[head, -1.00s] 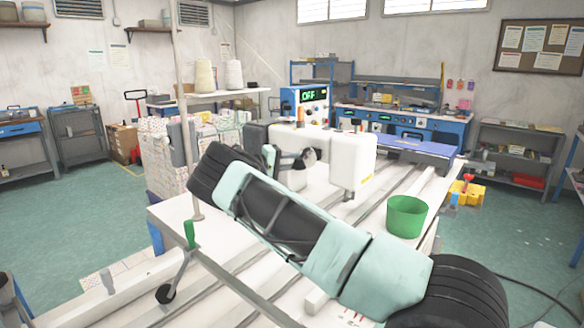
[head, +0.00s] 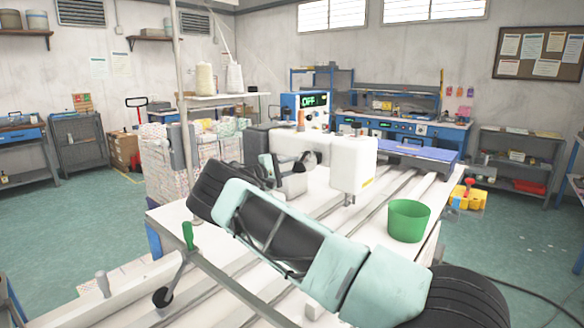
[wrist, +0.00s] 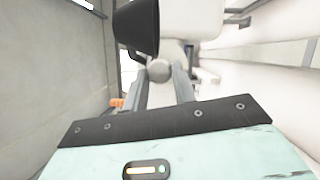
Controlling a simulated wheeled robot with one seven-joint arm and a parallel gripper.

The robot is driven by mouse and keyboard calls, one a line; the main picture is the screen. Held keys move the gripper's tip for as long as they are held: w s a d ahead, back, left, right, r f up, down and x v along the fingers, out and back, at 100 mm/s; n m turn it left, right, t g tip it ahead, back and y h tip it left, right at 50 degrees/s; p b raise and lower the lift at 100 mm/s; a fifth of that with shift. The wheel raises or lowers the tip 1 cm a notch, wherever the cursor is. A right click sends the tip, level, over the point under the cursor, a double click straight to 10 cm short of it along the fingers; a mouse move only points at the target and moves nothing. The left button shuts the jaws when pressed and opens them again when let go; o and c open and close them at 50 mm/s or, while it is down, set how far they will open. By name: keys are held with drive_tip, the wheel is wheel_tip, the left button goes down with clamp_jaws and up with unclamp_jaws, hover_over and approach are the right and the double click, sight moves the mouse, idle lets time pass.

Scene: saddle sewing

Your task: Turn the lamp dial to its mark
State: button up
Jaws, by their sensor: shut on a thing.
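A grey round knob, apparently the lamp dial (wrist: 158,71), sits between the fingertips of my gripper (wrist: 162,78) in the wrist view. My gripper is shut on it. A black cone-shaped lamp head (wrist: 137,27) is just above and left of it. In the head view, the dark lamp head (head: 309,159) stands in front of the white sewing machine (head: 352,165), and my wrist reaches it from the left. My arm hides much of the grip there. I cannot make out the dial's mark in either view.
A green bin (head: 408,221) stands on the white table (head: 375,225) to the right. A blue box with a green readout (head: 315,100) is behind the machine. A green-handled crank (head: 188,236) is at the table's left front. Patterned stacks (head: 170,180) stand behind on the left.

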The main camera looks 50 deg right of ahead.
drive_tip(key=shift+f, duration=0.1)
drive_tip(key=o, duration=0.7)
drive_tip(key=b+v, duration=0.3)
drive_tip(key=v, duration=0.9)
drive_tip(key=shift+a, duration=0.1)
